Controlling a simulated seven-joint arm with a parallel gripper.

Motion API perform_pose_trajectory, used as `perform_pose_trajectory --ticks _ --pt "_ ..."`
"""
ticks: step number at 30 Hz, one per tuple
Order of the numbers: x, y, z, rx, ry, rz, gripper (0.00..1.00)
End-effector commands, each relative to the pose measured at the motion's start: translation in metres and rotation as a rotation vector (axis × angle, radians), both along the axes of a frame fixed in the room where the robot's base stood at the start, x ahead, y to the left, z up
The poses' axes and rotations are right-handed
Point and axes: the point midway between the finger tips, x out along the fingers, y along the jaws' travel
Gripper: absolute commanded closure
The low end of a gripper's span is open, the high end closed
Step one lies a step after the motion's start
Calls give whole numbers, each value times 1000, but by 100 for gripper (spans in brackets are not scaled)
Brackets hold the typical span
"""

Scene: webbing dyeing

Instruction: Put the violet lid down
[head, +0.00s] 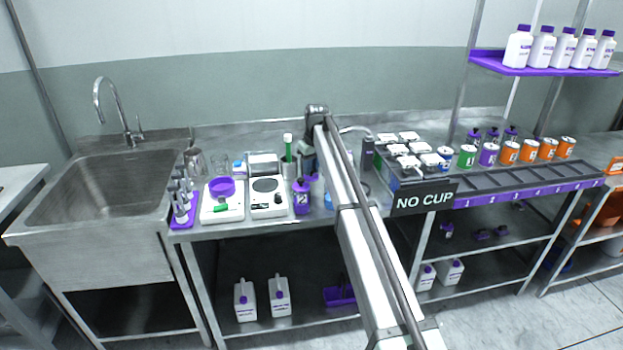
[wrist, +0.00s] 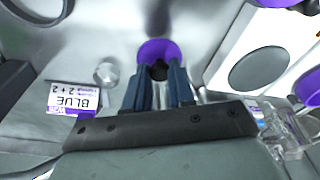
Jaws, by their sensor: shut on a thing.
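The violet lid (wrist: 157,47) is round and shows at the fingertips of my gripper (wrist: 158,82) in the wrist view. A small dark part between the fingertips looks like its knob. My gripper is shut on it. In the head view, a bit of violet (head: 312,177) shows by my gripper (head: 308,168), over the steel counter, right of the scales; my arm hides much of this spot. Bare steel shows around the lid in the wrist view. I cannot tell whether the lid touches the counter.
A violet bottle (head: 301,198) stands close left of my gripper. Two white scales (head: 268,206) stand further left, one with a violet dish (head: 221,187). A card reading BLUE 2+2 (wrist: 73,99) and a metal cup (wrist: 106,72) are near.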

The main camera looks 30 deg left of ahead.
Motion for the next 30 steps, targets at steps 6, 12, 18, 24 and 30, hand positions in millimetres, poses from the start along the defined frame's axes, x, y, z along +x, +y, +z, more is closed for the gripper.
perform_pose_trajectory --ticks 6,12,18,24,30 --pt "0 0 -18 -1 0 0 100" --pt "0 0 -40 -1 0 0 100" --pt "0 0 -42 0 0 0 100" --pt "0 0 -45 0 0 0 100" --pt "0 0 -45 0 0 0 60"
